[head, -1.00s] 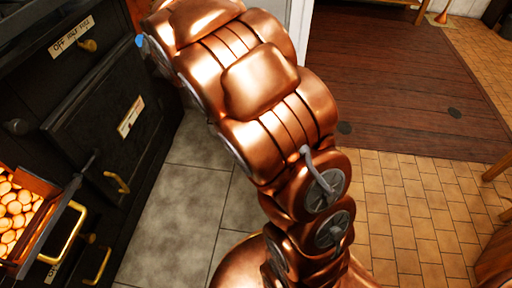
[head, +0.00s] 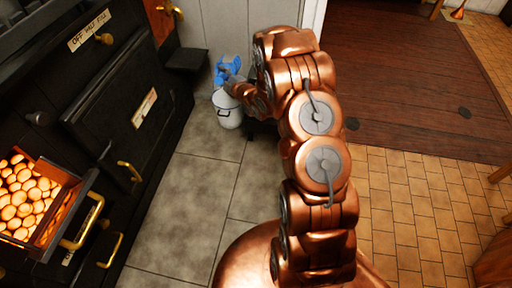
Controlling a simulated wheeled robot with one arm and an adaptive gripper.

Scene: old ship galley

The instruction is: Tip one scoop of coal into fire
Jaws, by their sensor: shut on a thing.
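The fire is a bed of glowing round coals (head: 22,200) in an open drawer-like firebox (head: 52,222) with a brass handle, at the left of the black stove. My gripper (head: 226,76), with blue fingers, is far off near the back wall, just above a white bucket (head: 229,112) on the floor. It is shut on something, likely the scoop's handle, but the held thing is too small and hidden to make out. The bucket's contents cannot be seen clearly.
The black stove (head: 125,120) with brass handles and paper labels runs along the left. A dark ledge (head: 187,59) juts out near the bucket. Grey floor tiles (head: 190,205) between stove and arm are clear. A wooden floor section (head: 410,75) lies at right.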

